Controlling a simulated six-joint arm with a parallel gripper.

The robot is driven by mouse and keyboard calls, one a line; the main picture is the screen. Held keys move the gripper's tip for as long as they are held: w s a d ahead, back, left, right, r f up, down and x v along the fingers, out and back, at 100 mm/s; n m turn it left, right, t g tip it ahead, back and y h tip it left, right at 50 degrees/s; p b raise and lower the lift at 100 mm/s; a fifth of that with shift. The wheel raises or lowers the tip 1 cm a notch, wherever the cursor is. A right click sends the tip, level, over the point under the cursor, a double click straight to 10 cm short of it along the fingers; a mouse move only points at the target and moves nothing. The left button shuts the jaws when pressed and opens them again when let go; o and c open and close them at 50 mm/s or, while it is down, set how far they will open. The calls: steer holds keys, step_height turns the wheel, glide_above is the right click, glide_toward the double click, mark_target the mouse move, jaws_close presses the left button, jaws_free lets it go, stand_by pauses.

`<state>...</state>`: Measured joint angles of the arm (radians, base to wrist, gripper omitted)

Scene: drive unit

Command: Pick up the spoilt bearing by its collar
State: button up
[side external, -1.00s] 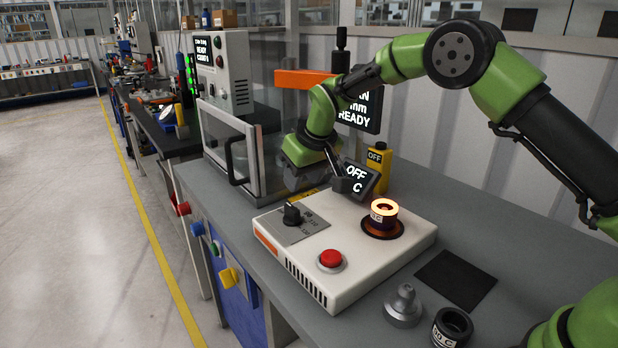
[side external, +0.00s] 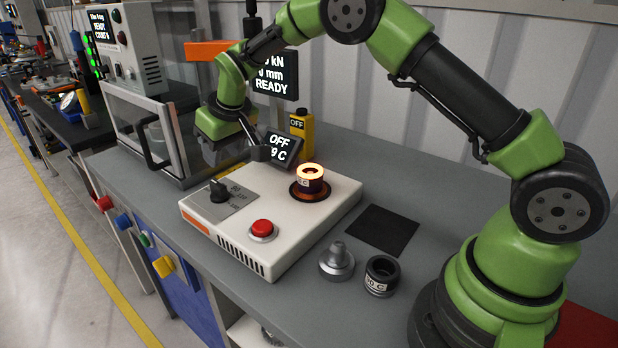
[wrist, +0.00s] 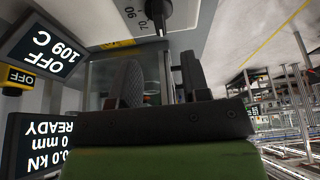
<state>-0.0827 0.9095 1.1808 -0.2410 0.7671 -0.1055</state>
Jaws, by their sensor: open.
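A glowing bearing (side external: 311,178) sits on the round dark seat of the white heater (side external: 240,228). Its top ring is bright orange-yellow. In the side view my gripper is up behind and left of the heater, near the clear-walled cabinet, apart from the bearing. Its fingertips are hard to make out there. The bearing does not show in the wrist view.
The heater has a dial (side external: 218,191) and red button (side external: 262,228). Its display (side external: 283,147) reads OFF, 109 C.

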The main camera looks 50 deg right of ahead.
steer(key=shift+o, duration=0.4)
steer(key=o, duration=0.8)
steer(key=m+g, duration=0.1)
steer(key=m, duration=0.1)
glide_toward(310, 172)
steer(key=shift+w+a+f+h, duration=0.3)
steer(key=shift+w+a+f, duration=0.3)
steer(key=shift+w+a, duration=0.2)
steer(key=f, duration=0.4)
steer(key=shift+w+d, duration=0.15)
steer(key=shift+d, duration=0.2)
steer(key=shift+d+x, duration=0.2)
steer(key=shift+x, duration=1.25)
steer(key=shift+d+x, duration=0.2)
steer(key=shift+x, duration=1.25)
